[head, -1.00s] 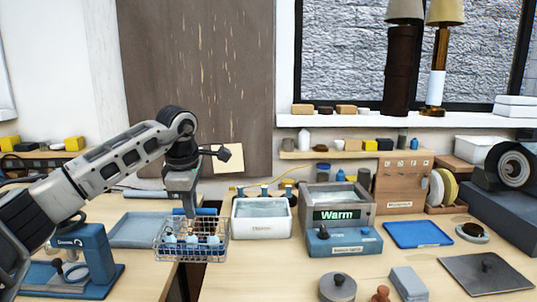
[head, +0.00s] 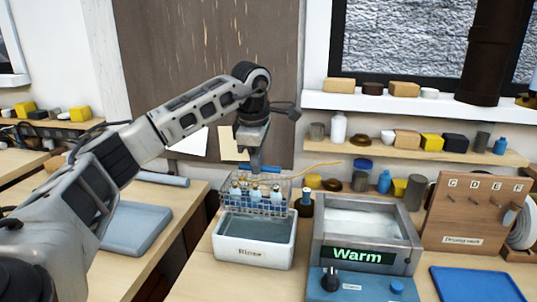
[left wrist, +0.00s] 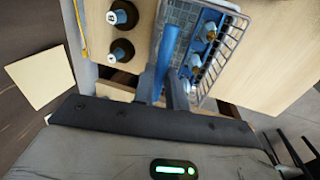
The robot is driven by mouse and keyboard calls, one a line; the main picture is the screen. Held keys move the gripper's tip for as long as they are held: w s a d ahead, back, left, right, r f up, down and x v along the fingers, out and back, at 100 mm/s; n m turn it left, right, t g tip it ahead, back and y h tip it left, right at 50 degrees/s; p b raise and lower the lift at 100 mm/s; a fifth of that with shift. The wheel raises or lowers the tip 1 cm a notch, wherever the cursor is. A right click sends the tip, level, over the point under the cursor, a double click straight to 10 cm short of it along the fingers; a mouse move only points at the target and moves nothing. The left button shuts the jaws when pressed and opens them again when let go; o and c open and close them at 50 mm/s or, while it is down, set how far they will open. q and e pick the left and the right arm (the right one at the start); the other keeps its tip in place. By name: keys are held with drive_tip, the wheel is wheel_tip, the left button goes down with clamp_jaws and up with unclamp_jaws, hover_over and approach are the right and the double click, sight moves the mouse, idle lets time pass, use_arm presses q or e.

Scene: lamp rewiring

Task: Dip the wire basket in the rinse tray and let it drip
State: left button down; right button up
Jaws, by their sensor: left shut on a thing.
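My left gripper (head: 256,160) is shut on the blue handle (left wrist: 165,62) of the wire basket (head: 254,195), and the basket hangs roughly level. Several small pieces with pale blue parts stand in the basket, which also shows in the left wrist view (left wrist: 229,45). The white rinse tray (head: 253,258), labelled on its front, holds greyish liquid. In the head view the basket overlaps the tray's back rim, its bottom higher than the liquid; how far it is over the tray I cannot tell. My right gripper is out of view.
A grey tank marked Warm (head: 318,240) stands close right of the rinse tray. Dark bottles (head: 304,205) stand behind the tray and show in the left wrist view (left wrist: 122,15). A blue-grey tray (head: 135,228) lies on the left table, across a gap. A blue tray (head: 475,285) lies at right.

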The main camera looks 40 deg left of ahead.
sight(256, 185)
use_arm(q)
drive_tip(key=shift+s+f, duration=0.35)
drive_tip(key=shift+f, duration=0.45)
wheel_tip(256, 185, down, 3)
drive_tip(key=shift+w+r+b, duration=0.1)
drive_tip(key=shift+r+b, duration=0.05)
drive_tip(key=shift+b, duration=0.6)
wheel_tip(256, 185, down, 2)
drive_tip(key=shift+f+b, duration=0.1)
drive_tip(key=shift+b, duration=0.5)
drive_tip(key=shift+f+b, duration=1.05)
drive_tip(key=shift+f, duration=0.8)
wheel_tip(256, 185, down, 2)
drive_tip(key=shift+f+b, duration=0.1)
drive_tip(key=shift+b, duration=0.5)
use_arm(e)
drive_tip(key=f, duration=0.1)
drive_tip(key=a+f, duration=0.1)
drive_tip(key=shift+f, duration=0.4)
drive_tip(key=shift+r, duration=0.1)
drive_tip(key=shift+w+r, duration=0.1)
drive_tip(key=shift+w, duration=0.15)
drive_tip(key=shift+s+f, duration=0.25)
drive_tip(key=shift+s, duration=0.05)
